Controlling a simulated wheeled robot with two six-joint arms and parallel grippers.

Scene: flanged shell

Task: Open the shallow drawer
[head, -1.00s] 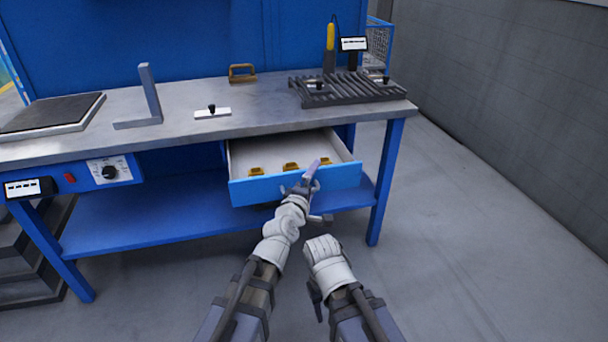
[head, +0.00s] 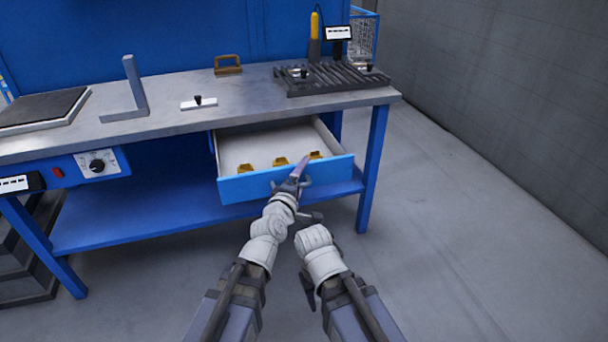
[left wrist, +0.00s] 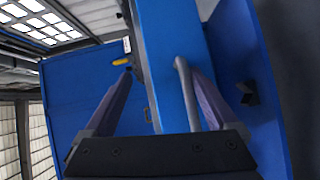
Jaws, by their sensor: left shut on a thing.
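The shallow drawer (head: 240,187) under the worktop is pulled out, with a blue front and a pale inside. Several small brown-yellow pieces lie in it near the front. My left gripper (head: 298,172) is at the middle of the drawer front, shut on the drawer handle. In the left wrist view the handle (left wrist: 183,90) is a grey bar beside the right finger, and the blue drawer front (left wrist: 165,50) runs behind it. My right gripper (head: 308,288) hangs low by its folded arm, away from the drawer; its jaws are too unclear to read.
The grey worktop (head: 240,98) carries a black plate (head: 40,108), an angle bracket (head: 132,90), a brown handle piece (head: 228,66) and a slatted rack (head: 330,80). A blue lower shelf (head: 130,215) lies under the drawer. The floor at right is clear.

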